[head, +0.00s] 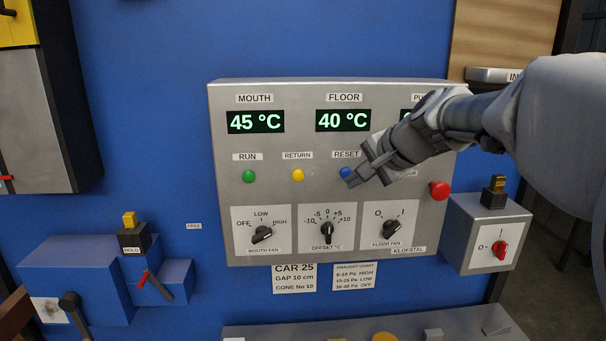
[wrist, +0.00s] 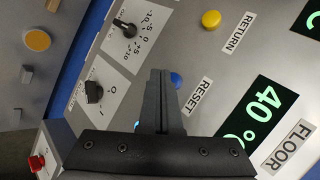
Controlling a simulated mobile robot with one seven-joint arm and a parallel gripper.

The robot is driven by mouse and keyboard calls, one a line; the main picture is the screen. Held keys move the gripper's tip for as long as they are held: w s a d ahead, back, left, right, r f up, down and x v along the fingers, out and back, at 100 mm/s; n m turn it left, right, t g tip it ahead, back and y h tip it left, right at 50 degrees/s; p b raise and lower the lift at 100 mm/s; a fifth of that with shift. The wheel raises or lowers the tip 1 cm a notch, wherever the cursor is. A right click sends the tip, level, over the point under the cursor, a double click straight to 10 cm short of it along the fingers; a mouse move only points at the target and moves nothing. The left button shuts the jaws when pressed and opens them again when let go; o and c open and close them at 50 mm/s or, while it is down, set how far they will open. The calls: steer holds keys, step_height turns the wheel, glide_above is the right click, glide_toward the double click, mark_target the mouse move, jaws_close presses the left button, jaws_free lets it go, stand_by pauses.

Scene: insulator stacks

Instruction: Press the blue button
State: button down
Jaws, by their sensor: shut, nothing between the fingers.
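The blue button (head: 346,173) sits on the grey control panel (head: 225,190), under the RESET label. My gripper (head: 352,181) comes in from the right with its fingers shut and empty. In the head view its fingertips are just below and beside the blue button, partly overlapping it. In the wrist view the blue button (wrist: 176,80) shows right beside the tips of my shut gripper (wrist: 160,73), partly hidden by them. I cannot tell whether the fingertips touch the button or the panel.
A yellow button (head: 298,175) and a green button (head: 249,176) lie to the left. Three black knobs, including the offset knob (head: 327,230), sit below. A red mushroom button (head: 439,190) is at the right, above a grey switch box (head: 490,235).

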steer(key=shift+w, duration=0.1)
steer(key=shift+w, duration=0.35)
steer(key=shift+w, duration=0.5)
stand_by(0.8)
steer(key=shift+s, duration=0.95)
steer(key=shift+s+b, duration=1.15)
steer(key=shift+s, duration=1.35)
